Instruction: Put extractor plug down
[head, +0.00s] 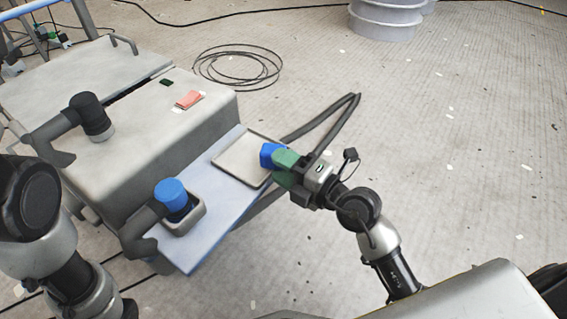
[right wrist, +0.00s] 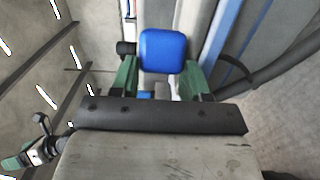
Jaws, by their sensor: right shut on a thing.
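A blue extractor plug (head: 269,155) is held in my right gripper (head: 283,162), which is shut on it with green fingers. The plug is over the right side of a shallow pale tray (head: 237,160); I cannot tell whether it touches the tray. In the right wrist view, the blue plug (right wrist: 163,50) sits between the green fingers (right wrist: 163,80).
The tray lies on a narrow blue shelf (head: 200,242) beside a grey cabinet (head: 150,128). A dark elbow pipe (head: 92,116) stands on the cabinet, near a red pad (head: 189,99). A coiled cable (head: 238,68) lies on the floor. Floor to the right is mostly clear.

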